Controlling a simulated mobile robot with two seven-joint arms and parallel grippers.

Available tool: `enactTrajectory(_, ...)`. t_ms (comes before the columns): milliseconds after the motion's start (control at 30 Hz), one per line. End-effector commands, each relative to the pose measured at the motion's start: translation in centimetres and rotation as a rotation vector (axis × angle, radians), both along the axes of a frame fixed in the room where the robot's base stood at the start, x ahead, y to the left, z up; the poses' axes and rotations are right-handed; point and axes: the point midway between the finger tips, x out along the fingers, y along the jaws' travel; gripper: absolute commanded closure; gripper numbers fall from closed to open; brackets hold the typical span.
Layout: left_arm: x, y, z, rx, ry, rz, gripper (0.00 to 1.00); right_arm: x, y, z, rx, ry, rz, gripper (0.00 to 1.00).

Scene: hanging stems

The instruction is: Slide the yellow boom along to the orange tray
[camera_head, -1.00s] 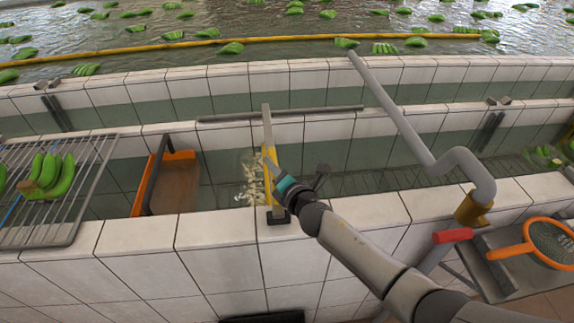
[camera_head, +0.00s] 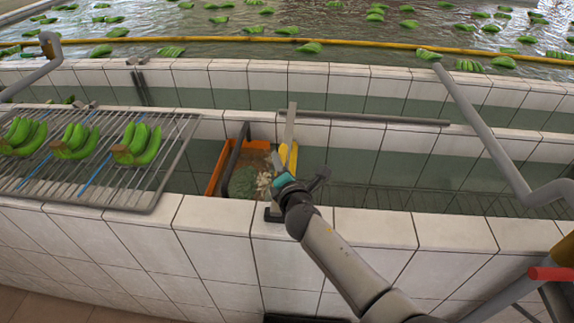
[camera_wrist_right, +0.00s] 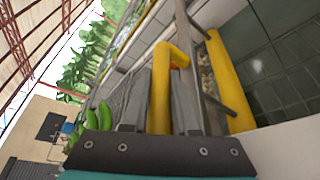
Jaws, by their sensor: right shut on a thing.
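The yellow boom (camera_head: 293,156) spans the narrow water channel, with a grey bar at its far end and a dark foot on the near tiled wall. My right gripper (camera_head: 290,178) is at the boom. In the right wrist view the grey fingers (camera_wrist_right: 160,100) are shut on its yellow upright handle (camera_wrist_right: 162,75). The boom's long yellow side (camera_wrist_right: 230,85) shows to the right there. The orange tray (camera_head: 214,178) is in the channel just left of the boom. Pale stems (camera_head: 265,187) and a greenish clump (camera_head: 243,182) lie at the tray, left of the boom. My left gripper is out of view.
A wire rack (camera_head: 150,180) with several green banana bunches (camera_head: 75,142) stands left of the tray. A grey rail (camera_head: 375,119) runs along the far wall. A bent grey pipe (camera_head: 490,140) crosses the channel at the right. The channel right of the boom is clear.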

Motion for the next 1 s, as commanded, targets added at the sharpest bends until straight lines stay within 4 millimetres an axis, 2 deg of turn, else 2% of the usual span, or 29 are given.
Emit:
enactTrajectory(33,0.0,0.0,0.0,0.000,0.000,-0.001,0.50,-0.1,0.5,0.3,0.006,-0.004,0.009,1.00)
enactTrajectory(267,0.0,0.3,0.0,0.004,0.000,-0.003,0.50,-0.1,0.6,0.4,0.009,-0.004,0.010,1.00)
enactTrajectory(300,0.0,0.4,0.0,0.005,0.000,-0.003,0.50,-0.1,0.6,0.4,0.009,-0.005,0.010,0.69)
enactTrajectory(533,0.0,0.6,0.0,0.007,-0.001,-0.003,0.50,0.0,0.4,0.3,0.007,-0.003,0.007,0.43)
enactTrajectory(833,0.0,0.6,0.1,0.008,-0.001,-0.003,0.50,-0.2,0.2,0.1,0.004,0.000,0.003,0.43)
enactTrajectory(1000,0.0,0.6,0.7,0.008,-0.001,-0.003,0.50,-1.2,-0.2,0.4,0.004,0.000,0.001,0.43)
